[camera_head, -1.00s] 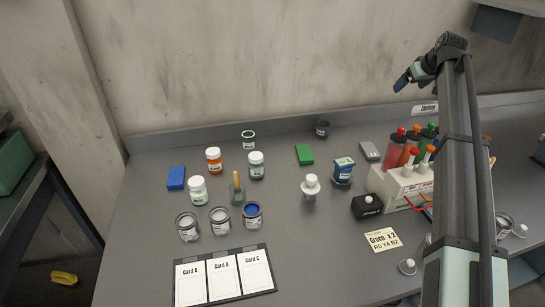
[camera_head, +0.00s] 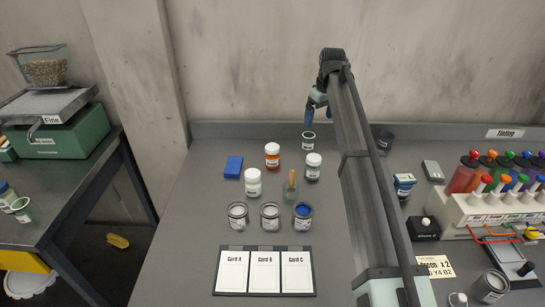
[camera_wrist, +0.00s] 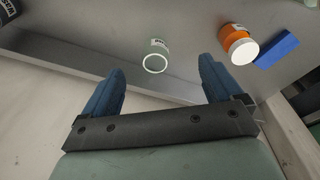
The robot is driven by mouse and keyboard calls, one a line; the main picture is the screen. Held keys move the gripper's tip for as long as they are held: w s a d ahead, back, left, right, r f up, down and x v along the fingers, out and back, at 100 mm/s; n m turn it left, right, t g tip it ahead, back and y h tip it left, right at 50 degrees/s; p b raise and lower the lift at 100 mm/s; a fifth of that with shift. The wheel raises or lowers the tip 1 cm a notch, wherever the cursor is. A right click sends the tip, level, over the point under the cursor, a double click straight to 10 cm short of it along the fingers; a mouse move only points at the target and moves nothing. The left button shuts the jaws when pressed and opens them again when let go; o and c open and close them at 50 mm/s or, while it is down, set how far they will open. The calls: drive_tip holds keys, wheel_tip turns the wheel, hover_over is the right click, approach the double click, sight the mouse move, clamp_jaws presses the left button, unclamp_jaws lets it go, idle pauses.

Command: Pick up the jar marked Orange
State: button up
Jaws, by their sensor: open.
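The orange jar (camera_head: 272,155) has a white lid and a white label whose writing is too small to read. It stands upright on the bench, towards the back left. In the wrist view the orange jar (camera_wrist: 235,42) shows at the upper right, outside the fingers, beside a blue block (camera_wrist: 277,50). My gripper (camera_head: 312,112) is open and empty, above the back of the bench and to the right of the orange jar.
A blue block (camera_head: 233,167) lies left of the orange jar. The wall (camera_head: 240,60) rises behind the bench.

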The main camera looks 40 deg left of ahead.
drive_tip(key=n+h, duration=0.2)
approach(272, 158)
drive_tip(key=w, duration=0.1)
drive_tip(key=w+a+r, duration=0.1)
drive_tip(key=w, duration=0.1)
drive_tip(key=shift+a+r+g, duration=0.2)
drive_tip(key=shift+r+g, duration=0.05)
drive_tip(key=shift+g, duration=0.05)
wheel_tip(272, 158, down, 14)
drive_tip(key=shift+s+a+r, duration=0.15)
drive_tip(key=shift+s, duration=0.05)
drive_tip(key=c, duration=1.2)
